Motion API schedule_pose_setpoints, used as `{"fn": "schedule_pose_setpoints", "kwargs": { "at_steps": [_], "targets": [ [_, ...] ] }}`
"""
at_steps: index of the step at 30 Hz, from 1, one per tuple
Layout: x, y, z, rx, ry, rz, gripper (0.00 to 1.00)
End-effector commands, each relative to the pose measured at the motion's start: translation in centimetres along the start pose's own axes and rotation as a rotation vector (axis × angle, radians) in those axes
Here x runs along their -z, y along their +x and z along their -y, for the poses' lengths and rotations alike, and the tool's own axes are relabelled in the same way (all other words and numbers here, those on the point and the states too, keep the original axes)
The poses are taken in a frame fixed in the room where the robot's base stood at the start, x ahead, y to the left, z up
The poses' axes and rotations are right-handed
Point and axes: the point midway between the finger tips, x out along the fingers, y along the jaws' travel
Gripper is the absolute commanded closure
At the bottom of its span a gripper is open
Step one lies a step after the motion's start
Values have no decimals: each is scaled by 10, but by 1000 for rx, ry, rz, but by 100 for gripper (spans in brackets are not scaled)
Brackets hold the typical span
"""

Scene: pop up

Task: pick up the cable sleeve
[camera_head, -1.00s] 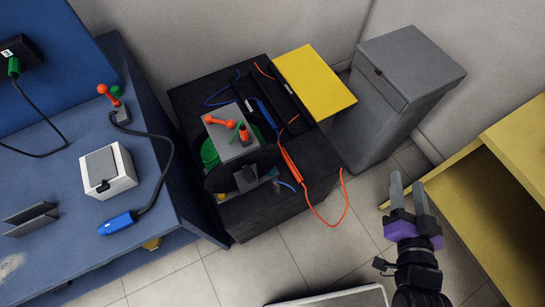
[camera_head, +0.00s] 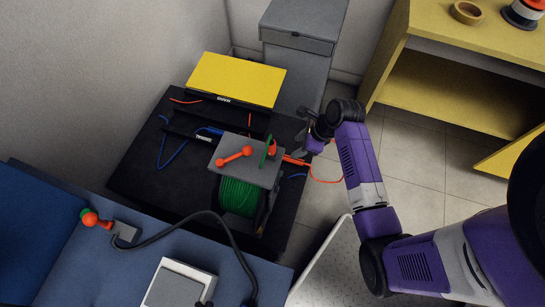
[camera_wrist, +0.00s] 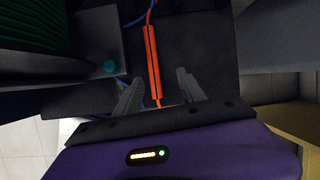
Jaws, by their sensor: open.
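The cable sleeve (camera_wrist: 152,65) looks like a slim orange pair of tubes on an orange cable. In the wrist view it runs upright through the middle and lies between my two fingers. My gripper (camera_head: 306,146) is over that edge of the table, pointing down. In the wrist view my gripper (camera_wrist: 157,88) is open, with one finger on each side of the sleeve. I cannot tell how far above the sleeve the fingertips are.
A green cable reel (camera_head: 240,196) under a grey plate (camera_head: 240,172) with orange handles stands close left of my gripper. A yellow box (camera_head: 237,80) lies at the back of the black table (camera_head: 140,190). A grey cabinet (camera_head: 298,45) stands behind.

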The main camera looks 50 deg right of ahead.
Motion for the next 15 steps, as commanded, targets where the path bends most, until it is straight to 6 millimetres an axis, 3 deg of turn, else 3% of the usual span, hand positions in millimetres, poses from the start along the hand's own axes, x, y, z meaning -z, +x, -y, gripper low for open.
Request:
{"fn": "schedule_pose_setpoints", "kwargs": {
  "at_steps": [5,15],
  "targets": [
    [3,2,-8,-30,92,-12,53],
    [4,35,-10,-28,99,-13,53]
  ]
}}
